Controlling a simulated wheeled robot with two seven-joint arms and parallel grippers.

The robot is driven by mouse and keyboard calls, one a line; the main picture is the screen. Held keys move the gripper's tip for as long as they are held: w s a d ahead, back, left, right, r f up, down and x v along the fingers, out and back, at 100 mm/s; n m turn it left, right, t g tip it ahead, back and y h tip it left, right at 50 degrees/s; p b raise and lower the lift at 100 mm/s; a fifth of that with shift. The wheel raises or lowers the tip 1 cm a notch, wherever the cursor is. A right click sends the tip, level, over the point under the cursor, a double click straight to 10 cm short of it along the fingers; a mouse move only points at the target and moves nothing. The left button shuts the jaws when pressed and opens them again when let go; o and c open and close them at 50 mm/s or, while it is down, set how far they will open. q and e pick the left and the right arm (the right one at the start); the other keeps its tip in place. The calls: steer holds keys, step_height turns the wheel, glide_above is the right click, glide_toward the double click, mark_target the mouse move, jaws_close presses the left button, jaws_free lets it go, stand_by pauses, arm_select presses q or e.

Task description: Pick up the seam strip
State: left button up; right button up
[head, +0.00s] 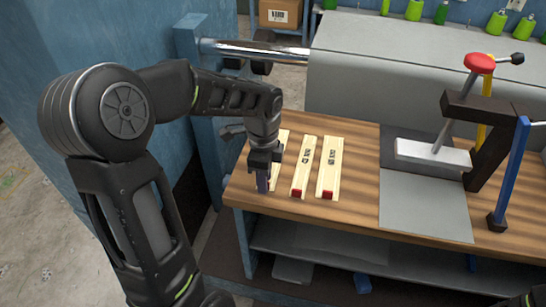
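Three pale wooden strips with dark printed marks lie side by side on the wooden bench top; which one the task calls the seam strip I cannot tell from the print. The right strip (329,166) and the middle strip (304,165) have red near ends. The left strip (282,147) is partly hidden by my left gripper (263,183), which points down over its near end. The fingers look narrow from here, and I cannot tell whether they are open or shut on the strip. My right gripper is not in view.
The wooden bench (358,205) has a grey plate (425,207) right of the strips. A clamp with a red knob (480,64) and a blue post (510,175) stand farther right. A grey roll cover (385,75) and metal bar (250,48) lie behind.

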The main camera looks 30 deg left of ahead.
arm_select(q)
steer(key=shift+f, duration=0.25)
stand_by(0.4)
jaws_close()
stand_by(0.4)
